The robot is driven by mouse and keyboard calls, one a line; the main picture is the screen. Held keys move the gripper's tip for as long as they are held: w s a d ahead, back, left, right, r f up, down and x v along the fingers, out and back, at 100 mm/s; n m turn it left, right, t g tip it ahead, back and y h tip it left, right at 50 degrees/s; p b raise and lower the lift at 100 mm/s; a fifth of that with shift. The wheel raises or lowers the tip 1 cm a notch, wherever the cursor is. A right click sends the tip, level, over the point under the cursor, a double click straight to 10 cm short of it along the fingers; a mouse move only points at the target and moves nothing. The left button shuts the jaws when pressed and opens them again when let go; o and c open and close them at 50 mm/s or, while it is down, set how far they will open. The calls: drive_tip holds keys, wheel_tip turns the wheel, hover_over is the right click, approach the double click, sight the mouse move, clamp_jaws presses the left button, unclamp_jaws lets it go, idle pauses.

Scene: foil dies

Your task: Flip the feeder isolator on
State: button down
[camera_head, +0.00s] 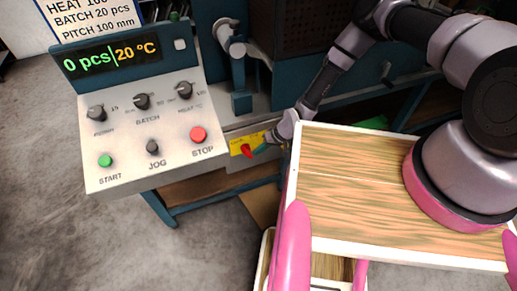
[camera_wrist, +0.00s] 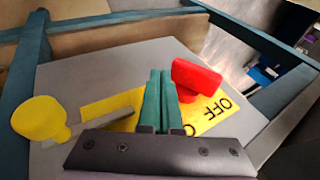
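The feeder isolator is a red handle (camera_wrist: 195,77) on a yellow plate (camera_wrist: 213,118). The letters OFF show beside the handle in the wrist view, upside down; other lettering is partly hidden by my fingers. In the head view the red handle (camera_head: 246,151) and yellow plate (camera_head: 236,146) sit on the front of the machine, below and right of the STOP button. My gripper (camera_wrist: 158,88) has teal fingers close together with nothing seen between them. They are just left of the red handle in the wrist view; I cannot tell if they touch it. It also shows in the head view (camera_head: 261,149).
The control panel (camera_head: 150,130) with dials, a green START button (camera_head: 105,161) and a red STOP button (camera_head: 198,134) stands left. My wooden-topped base fills the lower right.

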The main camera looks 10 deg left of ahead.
drive_tip(key=shift+a+f, duration=0.1)
drive_tip(key=shift+f, duration=0.6)
idle(1.1)
